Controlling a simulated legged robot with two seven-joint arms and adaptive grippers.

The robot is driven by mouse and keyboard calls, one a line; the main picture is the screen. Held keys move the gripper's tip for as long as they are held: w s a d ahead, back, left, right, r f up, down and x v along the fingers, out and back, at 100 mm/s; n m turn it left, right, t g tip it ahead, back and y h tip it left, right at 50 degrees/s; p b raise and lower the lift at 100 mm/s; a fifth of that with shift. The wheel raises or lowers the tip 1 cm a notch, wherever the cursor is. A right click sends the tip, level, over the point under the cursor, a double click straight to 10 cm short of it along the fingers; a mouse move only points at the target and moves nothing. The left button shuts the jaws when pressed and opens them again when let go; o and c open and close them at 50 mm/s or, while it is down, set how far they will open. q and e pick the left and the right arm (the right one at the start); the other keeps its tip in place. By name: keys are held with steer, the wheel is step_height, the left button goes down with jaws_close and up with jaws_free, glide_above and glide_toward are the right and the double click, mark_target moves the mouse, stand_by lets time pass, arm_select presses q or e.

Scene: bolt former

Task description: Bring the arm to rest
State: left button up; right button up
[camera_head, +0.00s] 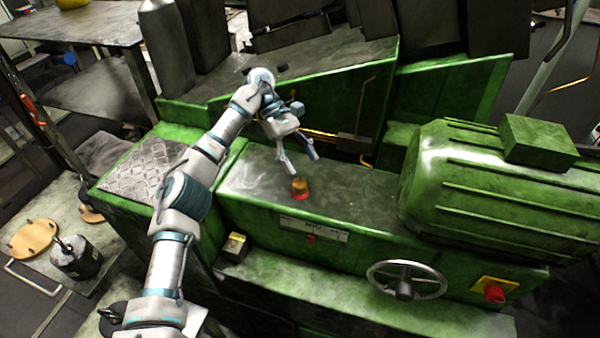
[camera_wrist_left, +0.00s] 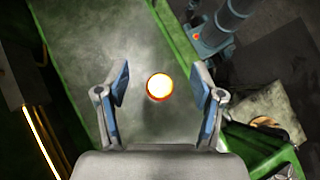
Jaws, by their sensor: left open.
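My left arm comes in from the lower left in the head view and reaches over the green machine (camera_head: 345,200). My left gripper (camera_head: 300,164) is open and empty above the machine's flat grey-green top. Its two fingers are spread apart in the wrist view (camera_wrist_left: 160,98). A small red-based button or lamp with an orange-yellow top (camera_head: 300,188) stands on that surface, just below the fingertips. In the wrist view its bright round top (camera_wrist_left: 159,87) shows between the fingers, apart from them. My right gripper is not in view.
A large green motor housing (camera_head: 490,185) stands on the right. A handwheel (camera_head: 405,285) and a red button on a yellow plate (camera_head: 494,291) are on the front. A sloped green panel (camera_head: 345,100) rises behind the gripper. A metal table (camera_head: 75,22) is at upper left.

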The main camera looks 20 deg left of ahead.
arm_select(q)
steer(key=shift+r, duration=0.75)
